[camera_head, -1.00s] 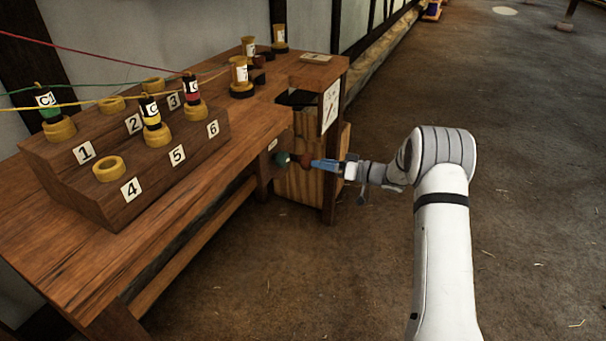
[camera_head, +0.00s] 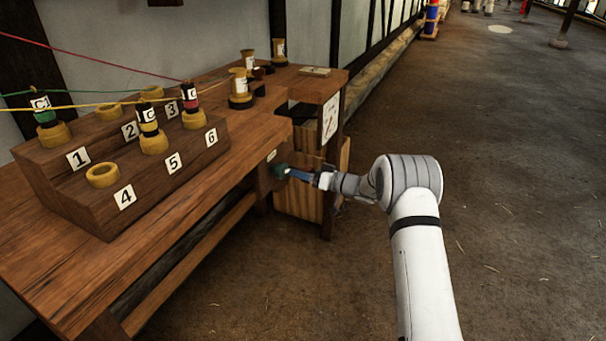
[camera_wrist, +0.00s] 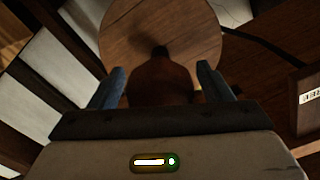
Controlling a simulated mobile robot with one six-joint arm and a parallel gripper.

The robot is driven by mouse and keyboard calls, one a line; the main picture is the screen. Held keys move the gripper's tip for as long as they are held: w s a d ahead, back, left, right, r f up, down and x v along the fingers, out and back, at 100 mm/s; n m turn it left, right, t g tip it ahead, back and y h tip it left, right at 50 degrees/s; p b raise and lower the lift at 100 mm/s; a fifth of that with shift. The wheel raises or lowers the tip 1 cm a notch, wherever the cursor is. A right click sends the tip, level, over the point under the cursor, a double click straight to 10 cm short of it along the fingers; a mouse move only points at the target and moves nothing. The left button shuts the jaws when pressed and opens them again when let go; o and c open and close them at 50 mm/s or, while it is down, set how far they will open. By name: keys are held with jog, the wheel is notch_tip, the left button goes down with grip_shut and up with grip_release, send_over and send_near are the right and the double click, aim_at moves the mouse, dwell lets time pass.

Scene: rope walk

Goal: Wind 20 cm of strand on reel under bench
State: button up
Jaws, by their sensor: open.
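My gripper (camera_head: 300,175) is at the bench's right end, just below the top. In the wrist view its two blue fingers (camera_wrist: 160,88) stand open on either side of a reddish-brown knob (camera_wrist: 162,82); contact cannot be told. Behind the knob is a round wooden disc (camera_wrist: 190,25). In the head view a dark green round part (camera_head: 280,170) sits just beyond the fingertips, and the knob is hidden. The reel under the bench cannot be made out clearly. Red (camera_head: 95,62), green (camera_head: 140,87) and yellow (camera_head: 80,107) strands run above the bench.
The wooden bench (camera_head: 215,175) carries a stepped rack (camera_head: 75,200) numbered 1 to 6 with bobbins and yellow rings. More bobbins (camera_head: 240,88) stand at its back. A wooden box-like panel (camera_head: 297,203) is below the right end. The floor on the right is open.

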jog(key=shift+c, duration=0.4)
jog(key=c, duration=0.9)
jog(key=shift+d+f+m, duration=0.1)
jog(key=shift+m, duration=0.2)
